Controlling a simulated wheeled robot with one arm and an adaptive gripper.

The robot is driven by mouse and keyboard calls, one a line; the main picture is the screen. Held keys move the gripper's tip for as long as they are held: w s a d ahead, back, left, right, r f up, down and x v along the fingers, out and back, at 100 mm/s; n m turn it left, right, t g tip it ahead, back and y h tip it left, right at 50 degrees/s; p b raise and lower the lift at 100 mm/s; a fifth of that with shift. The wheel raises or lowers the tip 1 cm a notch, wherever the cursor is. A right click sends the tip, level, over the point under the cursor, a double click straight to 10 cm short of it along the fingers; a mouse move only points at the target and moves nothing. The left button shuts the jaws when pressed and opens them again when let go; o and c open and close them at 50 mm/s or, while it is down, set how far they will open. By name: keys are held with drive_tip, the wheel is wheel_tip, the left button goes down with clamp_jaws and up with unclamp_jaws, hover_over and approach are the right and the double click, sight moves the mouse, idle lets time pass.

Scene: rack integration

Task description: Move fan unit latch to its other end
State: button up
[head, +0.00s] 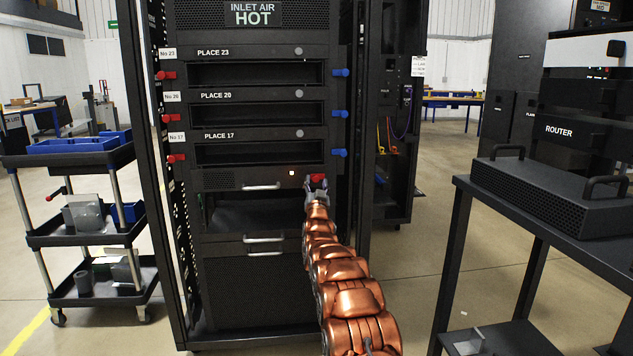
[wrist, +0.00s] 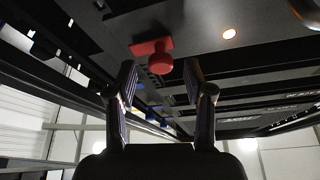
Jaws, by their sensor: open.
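The fan unit (head: 222,181) is a dark panel with a vent, a handle and a small lit lamp, below the PLACE 17 slot. Its latch, a red knob (head: 317,177), sits at the panel's right end. In the wrist view the red latch (wrist: 158,62) is a plate with a round stub, just beyond and between the fingertips. My gripper (head: 317,190) is just below the latch in the head view, its fingers partly hidden. In the wrist view my gripper (wrist: 163,74) is open, with no visible contact with the latch.
Red knobs (head: 167,75) line the rack's left side and blue knobs (head: 340,72) its right side, beside the slots. An open bay (head: 245,214) lies below the fan unit. A cart (head: 75,160) stands left, a table (head: 545,225) with a black unit right.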

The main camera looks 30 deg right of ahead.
drive_tip(key=shift+w+d+r, duration=0.15)
drive_tip(key=shift+w+r, duration=0.05)
drive_tip(key=shift+w+d, duration=0.15)
drive_tip(key=shift+w, duration=0.25)
drive_tip(key=shift+w+d+r, duration=0.25)
drive_tip(key=shift+w, duration=0.1)
drive_tip(key=shift+r, duration=0.1)
drive_tip(key=shift+c, duration=0.3)
clamp_jaws()
